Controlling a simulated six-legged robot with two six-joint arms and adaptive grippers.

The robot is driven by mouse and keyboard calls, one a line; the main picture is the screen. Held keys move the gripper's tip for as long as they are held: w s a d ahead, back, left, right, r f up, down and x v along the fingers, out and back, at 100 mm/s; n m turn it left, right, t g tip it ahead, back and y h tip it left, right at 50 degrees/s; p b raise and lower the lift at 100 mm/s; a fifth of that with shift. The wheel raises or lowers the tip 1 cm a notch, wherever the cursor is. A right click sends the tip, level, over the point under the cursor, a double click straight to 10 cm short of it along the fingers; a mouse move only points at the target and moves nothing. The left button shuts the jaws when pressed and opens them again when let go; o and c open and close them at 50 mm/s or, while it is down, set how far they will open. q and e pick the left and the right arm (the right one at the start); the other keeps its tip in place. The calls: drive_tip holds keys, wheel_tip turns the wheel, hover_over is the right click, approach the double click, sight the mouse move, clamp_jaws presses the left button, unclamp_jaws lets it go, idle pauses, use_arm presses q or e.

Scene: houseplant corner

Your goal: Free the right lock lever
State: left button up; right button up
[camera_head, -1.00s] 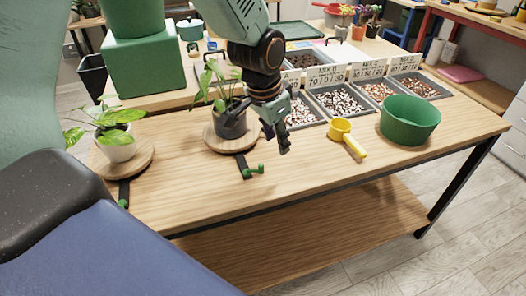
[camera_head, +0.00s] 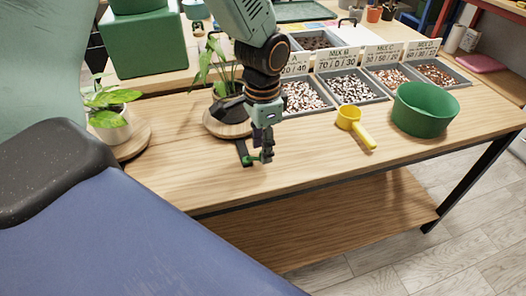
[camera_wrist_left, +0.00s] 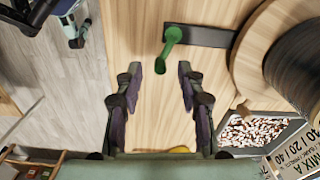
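The right lock lever (camera_head: 252,158) is a green lever on a dark bar beside the right wooden turntable (camera_head: 213,127). In the left wrist view the lever (camera_wrist_left: 170,42) lies at the end of the black bar (camera_wrist_left: 205,36), ahead of the fingertips. My left gripper (camera_head: 262,157) points down beside the lever and partly covers it in the head view. Whether a finger touches the lever cannot be told. A dark-potted plant (camera_head: 228,100) stands on this turntable, partly behind my arm. My right gripper is not in view.
A white-potted plant (camera_head: 107,115) stands on the left turntable. Trays of pebbles (camera_head: 352,88) with labels line the back. A yellow scoop (camera_head: 352,122) and a green bowl (camera_head: 424,110) are to the right. The table front (camera_head: 330,165) is clear.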

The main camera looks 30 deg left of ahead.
use_arm(q)
drive_tip(key=shift+s+f, duration=0.1)
drive_tip(key=shift+f, duration=0.6)
drive_tip(key=shift+a+f, duration=0.1)
drive_tip(key=shift+f, duration=0.1)
drive_tip(key=shift+c, duration=0.3)
drive_tip(key=shift+r, duration=0.1)
drive_tip(key=shift+c, duration=1.4)
clamp_jaws()
